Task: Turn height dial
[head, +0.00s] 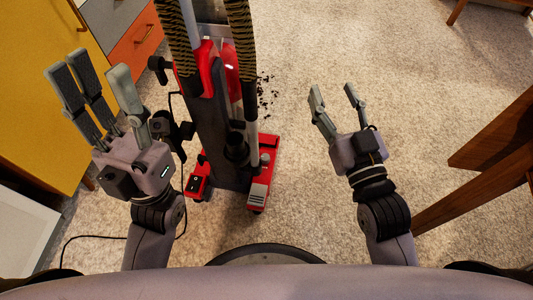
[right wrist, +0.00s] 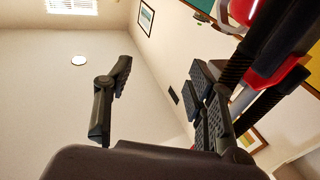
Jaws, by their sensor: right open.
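A red and black upright vacuum cleaner (head: 215,120) stands on the carpet in the middle of the head view. A small round greyish knob (head: 265,158), which may be the height dial, sits on the right part of its red base (head: 262,185). My left gripper (head: 98,66) is open and empty to the left of the vacuum. My right gripper (head: 333,92) is open and empty to the right of the vacuum, apart from it. In the right wrist view its spread fingers (right wrist: 160,72) hold nothing, and part of the vacuum (right wrist: 275,85) shows at the right.
Dark dirt (head: 267,95) is scattered on the carpet right of the vacuum. A yellow and orange cabinet (head: 40,100) stands at the left. Wooden furniture (head: 490,150) is at the right edge. A black cord (head: 95,237) lies on the floor at left.

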